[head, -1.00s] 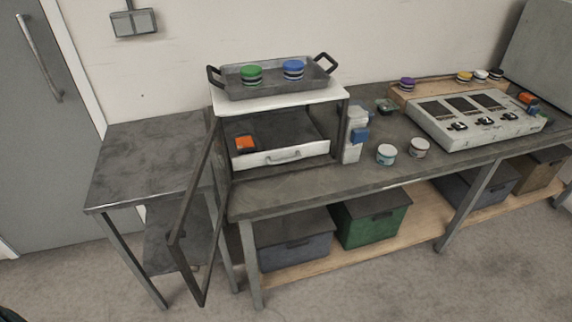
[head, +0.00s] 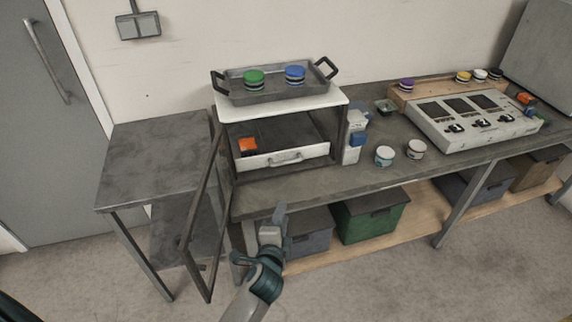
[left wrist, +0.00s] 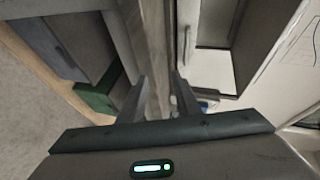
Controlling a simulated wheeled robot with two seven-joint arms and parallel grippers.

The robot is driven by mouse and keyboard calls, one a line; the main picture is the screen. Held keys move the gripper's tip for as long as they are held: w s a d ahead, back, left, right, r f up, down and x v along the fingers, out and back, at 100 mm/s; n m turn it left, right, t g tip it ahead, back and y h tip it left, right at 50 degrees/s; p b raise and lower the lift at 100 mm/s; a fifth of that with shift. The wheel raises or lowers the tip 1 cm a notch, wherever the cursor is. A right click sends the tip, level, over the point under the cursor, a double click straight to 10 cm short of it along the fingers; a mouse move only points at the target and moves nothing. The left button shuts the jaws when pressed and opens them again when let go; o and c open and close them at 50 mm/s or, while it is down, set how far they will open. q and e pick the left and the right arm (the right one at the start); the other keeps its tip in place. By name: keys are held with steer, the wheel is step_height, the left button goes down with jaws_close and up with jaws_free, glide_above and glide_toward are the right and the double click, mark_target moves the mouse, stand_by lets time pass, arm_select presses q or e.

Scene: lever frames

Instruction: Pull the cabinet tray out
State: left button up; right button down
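The cabinet (head: 340,98) stands on the workbench with its framed door (head: 196,218) swung open to the left. The cabinet tray (head: 247,163) sits inside it, with a white front and a grey bar handle (head: 286,158); an orange item (head: 247,146) lies in it. My left gripper (head: 281,212) is in front of the bench edge, below and apart from the handle. In the left wrist view its two fingers (left wrist: 160,96) are spread with nothing between them, and the handle (left wrist: 187,42) shows ahead of them. My right gripper is not in view.
A pan (head: 262,97) with green and blue round pieces stands on the cabinet. A blue-and-white bottle (head: 354,142) and two small jars (head: 384,156) stand right of it. Bins (head: 370,215) sit on the shelf below. The side table (head: 155,150) is bare.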

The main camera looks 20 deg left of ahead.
mark_target(287, 163)
arm_select(q)
steer(key=shift+t+y, duration=0.4)
steer(key=shift+y, duration=0.1)
steer(key=r, duration=0.3)
steer(key=a+r, duration=0.1)
steer(key=r, duration=0.1)
steer(key=shift+w+r, duration=0.25)
steer(key=shift+r, duration=0.1)
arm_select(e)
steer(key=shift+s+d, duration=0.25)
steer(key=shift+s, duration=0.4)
arm_select(q)
steer(key=shift+w, duration=0.15)
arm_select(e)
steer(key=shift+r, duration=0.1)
